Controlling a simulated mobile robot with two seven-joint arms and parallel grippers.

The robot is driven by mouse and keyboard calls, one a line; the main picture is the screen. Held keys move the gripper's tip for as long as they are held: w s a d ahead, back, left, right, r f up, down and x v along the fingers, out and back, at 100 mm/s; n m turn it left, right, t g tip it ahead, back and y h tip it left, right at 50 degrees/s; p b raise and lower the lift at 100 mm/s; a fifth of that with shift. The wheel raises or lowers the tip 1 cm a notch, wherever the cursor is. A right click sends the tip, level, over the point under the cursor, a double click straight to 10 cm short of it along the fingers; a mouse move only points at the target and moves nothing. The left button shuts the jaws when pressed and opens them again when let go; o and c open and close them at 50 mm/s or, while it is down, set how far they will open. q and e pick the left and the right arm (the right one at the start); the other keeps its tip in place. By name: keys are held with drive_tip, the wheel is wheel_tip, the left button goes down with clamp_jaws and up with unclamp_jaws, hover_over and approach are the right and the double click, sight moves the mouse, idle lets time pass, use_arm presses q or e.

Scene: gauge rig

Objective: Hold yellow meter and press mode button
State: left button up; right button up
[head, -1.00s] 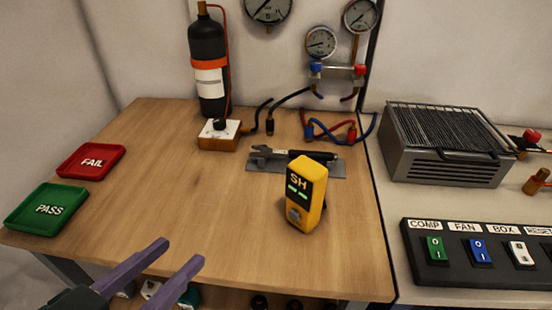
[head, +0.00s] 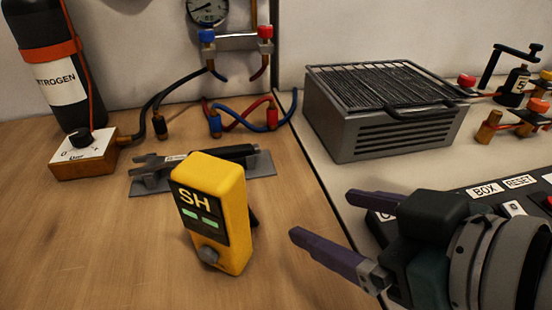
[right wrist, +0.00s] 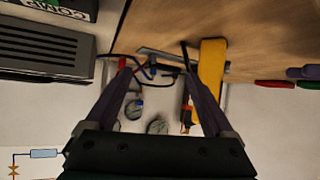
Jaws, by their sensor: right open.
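The yellow meter (head: 232,205) stands upright on the wooden bench, with a dark display showing "SH" and two green bars. A round grey button (head: 208,254) sits low on its front, and a dark prop shows behind it. My right gripper (head: 322,215) is open and empty, to the right of the meter and apart from it, with its fingers pointing left. In the right wrist view the meter (right wrist: 211,65) appears beside one finger. A purple finger-like part, seemingly of my left gripper (right wrist: 304,72), shows at that view's right edge; its opening is hidden.
A wrench on a grey plate (head: 262,187) lies just behind the meter. Blue and red hoses (head: 243,118) and a nitrogen bottle (head: 48,65) stand farther back. A grey finned unit (head: 345,125) and a switch panel (head: 465,197) are right. Bench left of the meter is clear.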

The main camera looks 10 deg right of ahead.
sight(182, 166)
drive_tip(key=s+a+r+n+y, duration=0.2)
drive_tip(key=a+r+n+y, duration=0.3)
drive_tip(key=y, duration=0.5)
drive_tip(key=shift+n, duration=0.3)
drive_tip(key=x, duration=0.9)
drive_tip(key=shift+w, duration=0.45)
clamp_jaws()
use_arm(q)
clamp_jaws()
idle(1.1)
